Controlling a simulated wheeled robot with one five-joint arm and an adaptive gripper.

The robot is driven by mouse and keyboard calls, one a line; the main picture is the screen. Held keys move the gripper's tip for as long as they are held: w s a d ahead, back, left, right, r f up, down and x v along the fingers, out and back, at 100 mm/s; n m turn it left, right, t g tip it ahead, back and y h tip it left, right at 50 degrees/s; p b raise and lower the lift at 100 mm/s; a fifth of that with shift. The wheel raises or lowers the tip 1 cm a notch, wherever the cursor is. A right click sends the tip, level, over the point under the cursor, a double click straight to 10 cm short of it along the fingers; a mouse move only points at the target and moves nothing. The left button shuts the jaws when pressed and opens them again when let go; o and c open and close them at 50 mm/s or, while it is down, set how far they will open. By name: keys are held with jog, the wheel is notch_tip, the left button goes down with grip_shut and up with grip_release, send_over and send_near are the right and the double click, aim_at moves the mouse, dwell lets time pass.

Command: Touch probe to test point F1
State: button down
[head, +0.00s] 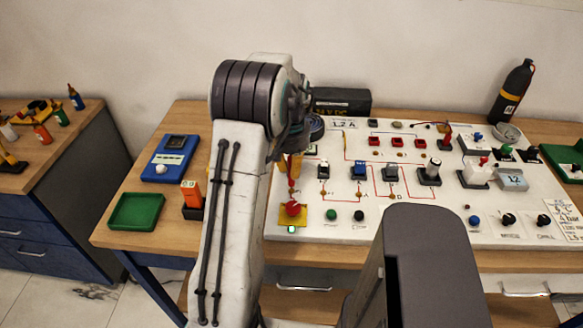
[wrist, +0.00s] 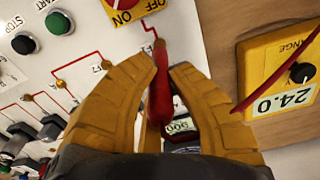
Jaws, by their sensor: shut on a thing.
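My gripper (wrist: 167,72) is shut on a slim red probe (wrist: 160,95), one yellow finger on each side. In the head view my gripper (head: 290,165) is over the left part of the white panel (head: 440,225), partly hidden by my arm. The probe's tip points toward the panel, beside a small marked spot at the end of a red line, just past the red switch. Whether the tip touches the panel cannot be told. Gold test points (wrist: 107,65) run along the panel; I cannot read which label is F1.
A red switch on a yellow plate (wrist: 122,8) is close to the tip. Green (wrist: 58,22) and black (wrist: 23,43) buttons stand beside it. A yellow meter reading 24.0 (wrist: 280,80) is to the right. A green tray (head: 137,211) and blue meter (head: 171,158) lie left.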

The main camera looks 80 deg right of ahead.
jog(key=shift+r, duration=0.15)
notch_tip(320, 180, up, 8)
jog(key=p, duration=0.6)
dwell(0.5)
